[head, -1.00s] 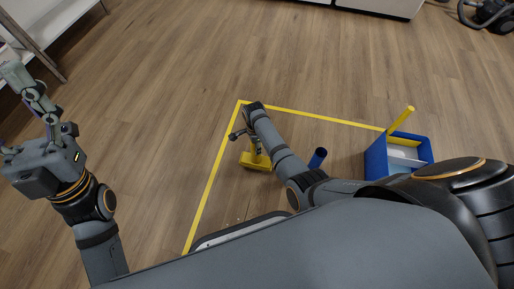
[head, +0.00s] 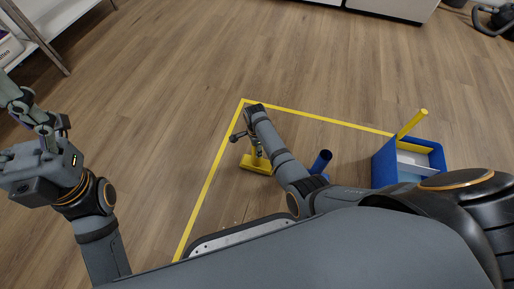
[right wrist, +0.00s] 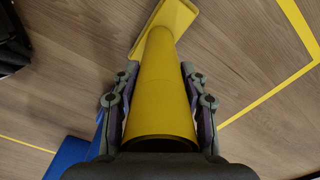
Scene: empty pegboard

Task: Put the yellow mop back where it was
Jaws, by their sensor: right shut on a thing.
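The yellow mop stands inside the corner of a yellow floor line; its flat yellow head (head: 255,164) is at the floor. Its thick yellow handle (right wrist: 160,90) points up at the right wrist camera. My right gripper (head: 250,138) is shut on the handle, with a finger on each side of it (right wrist: 158,85). Whether the mop head touches the floor is hard to tell. My left gripper (head: 28,108) is raised at the far left, away from the mop; its finger opening is unclear.
A blue bin (head: 384,165) with a yellow-handled thing (head: 412,123) in it stands at the right. A blue upright handle (head: 321,160) shows beside my right arm. The yellow floor line (head: 320,115) bounds the area. A white shelf (head: 50,25) stands upper left.

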